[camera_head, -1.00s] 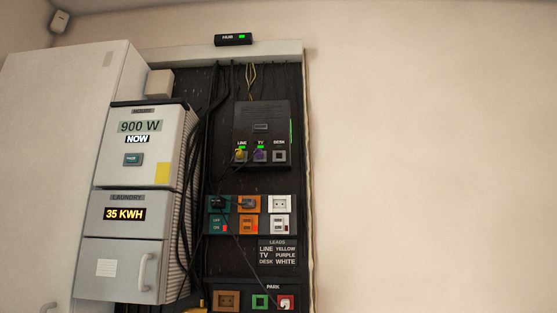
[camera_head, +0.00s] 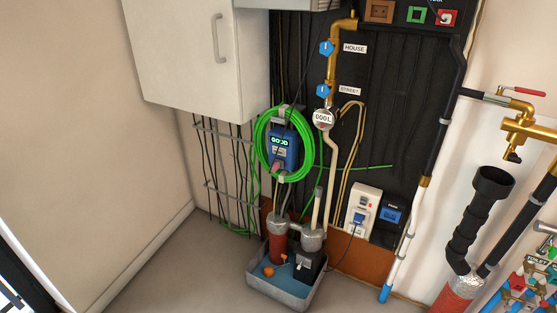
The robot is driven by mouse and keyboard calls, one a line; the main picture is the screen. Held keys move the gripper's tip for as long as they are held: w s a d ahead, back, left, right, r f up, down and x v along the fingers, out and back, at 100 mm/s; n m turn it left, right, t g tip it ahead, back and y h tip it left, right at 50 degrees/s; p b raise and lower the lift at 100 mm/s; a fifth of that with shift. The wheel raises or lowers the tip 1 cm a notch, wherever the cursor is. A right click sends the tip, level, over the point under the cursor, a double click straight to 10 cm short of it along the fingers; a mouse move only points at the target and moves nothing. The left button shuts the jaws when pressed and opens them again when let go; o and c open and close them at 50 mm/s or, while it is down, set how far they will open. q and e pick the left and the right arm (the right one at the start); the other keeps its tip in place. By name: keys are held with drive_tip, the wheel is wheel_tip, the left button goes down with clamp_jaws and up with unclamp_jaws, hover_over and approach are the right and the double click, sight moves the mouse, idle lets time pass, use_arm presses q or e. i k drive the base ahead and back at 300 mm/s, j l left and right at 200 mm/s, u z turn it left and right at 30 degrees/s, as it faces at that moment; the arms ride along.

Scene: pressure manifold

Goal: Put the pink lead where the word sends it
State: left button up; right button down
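A blue box (camera_head: 283,147) with a small lit green display hangs inside a coiled green hose (camera_head: 264,140) on the dark board. The display seems to read "GOOD", though the letters are small. A small pinkish plug (camera_head: 276,167) sits at the lower left of the blue box; it may be the pink lead's end, and I cannot trace its cable. At the top edge, the park row shows a brown socket (camera_head: 379,11), a green socket (camera_head: 417,15) and a red socket (camera_head: 446,18) with something white in it. Neither gripper is in view.
A grey tray (camera_head: 285,292) with water and pumps stands on the floor. A white socket panel (camera_head: 362,212) with a blue plug and a small blue display unit (camera_head: 391,213) are to its right. Brass pipes and a tap (camera_head: 525,130) are at right. Floor at left is clear.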

sight(276, 165)
drive_tip(key=i+l, duration=0.15)
drive_tip(key=l, duration=0.2)
drive_tip(key=i+l, duration=0.1)
drive_tip(key=l, duration=0.2)
drive_tip(key=i+l, duration=0.15)
drive_tip(key=l, duration=0.2)
drive_tip(key=i+l, duration=0.15)
drive_tip(key=l, duration=0.15)
drive_tip(key=i+l, duration=0.15)
drive_tip(key=l, duration=0.2)
drive_tip(key=u, duration=1.85)
